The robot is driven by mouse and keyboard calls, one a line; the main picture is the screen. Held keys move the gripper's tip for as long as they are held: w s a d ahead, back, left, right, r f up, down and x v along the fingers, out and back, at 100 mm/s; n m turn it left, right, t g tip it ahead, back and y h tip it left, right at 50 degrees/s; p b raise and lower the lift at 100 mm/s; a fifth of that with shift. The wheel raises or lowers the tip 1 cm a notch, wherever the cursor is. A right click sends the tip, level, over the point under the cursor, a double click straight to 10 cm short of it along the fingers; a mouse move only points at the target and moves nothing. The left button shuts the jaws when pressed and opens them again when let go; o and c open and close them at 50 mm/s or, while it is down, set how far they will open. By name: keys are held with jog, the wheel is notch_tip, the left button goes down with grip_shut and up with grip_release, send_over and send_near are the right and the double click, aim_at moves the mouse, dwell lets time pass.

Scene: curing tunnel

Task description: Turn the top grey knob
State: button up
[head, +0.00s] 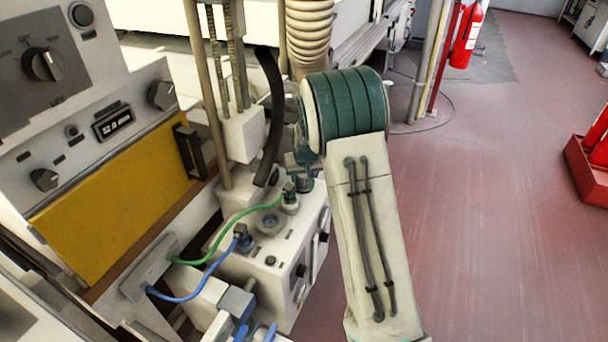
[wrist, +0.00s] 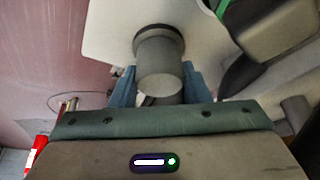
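The grey knob (wrist: 160,70) is a round cylinder with a darker collar, standing on a pale panel in the upper middle of the wrist view. My gripper (wrist: 158,74) has two blue fingers, one on each side of the knob. The fingertips are apart and close to the knob's sides; thin gaps seem to show, and firm contact cannot be made out. In the head view my gripper (head: 302,168) is low over the top of the white box (head: 262,255), mostly hidden by my arm, so the knob is not clear there.
A green cable (head: 235,250) and a blue cable (head: 205,285) run to connectors on the box. A black hose (head: 270,115) hangs close left of my gripper. A yellow panel (head: 115,200) is at left. Red floor (head: 490,200) is open at right.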

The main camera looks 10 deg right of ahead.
jog(key=shift+m+h, duration=0.5)
jog(key=shift+m, duration=0.6)
jog(key=o, duration=1)
jog(key=shift+c, duration=0.2)
jog(key=v, duration=1.4)
jog(key=shift+b, duration=0.35)
jog(key=shift+s, duration=0.1)
